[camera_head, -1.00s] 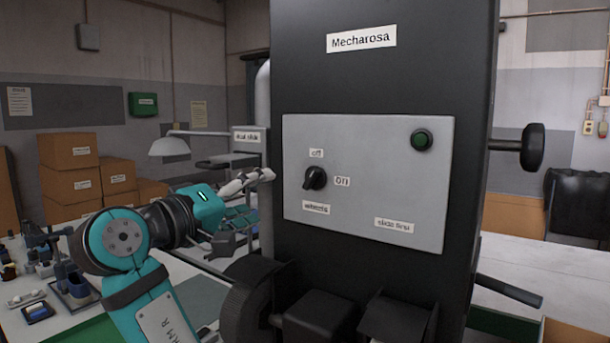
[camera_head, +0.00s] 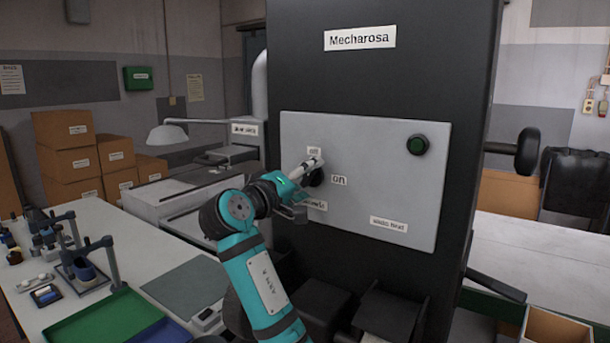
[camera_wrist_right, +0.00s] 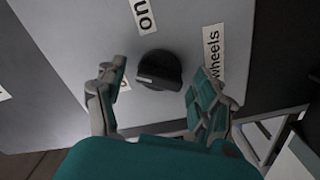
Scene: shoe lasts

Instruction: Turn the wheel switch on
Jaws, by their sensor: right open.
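The wheel switch is a black rotary knob (camera_head: 314,176) on the grey panel (camera_head: 390,190) of the dark machine. An "on" label (camera_head: 339,181) is to its right and an "off" label (camera_head: 314,150) above it. In the right wrist view the knob (camera_wrist_right: 159,69) shows whole, its raised ridge lying roughly along the off–wheels line. My right gripper (camera_head: 306,182) is at the knob and partly hides it in the head view. In the wrist view the gripper (camera_wrist_right: 158,85) is open, one finger on each side of the knob, with visible gaps. My left gripper is not in view.
A green button (camera_head: 417,145) is at the panel's upper right. A worktable (camera_head: 120,235) with a green tray (camera_head: 105,322) and small tools is at the left. Cardboard boxes (camera_head: 75,155) are stacked behind.

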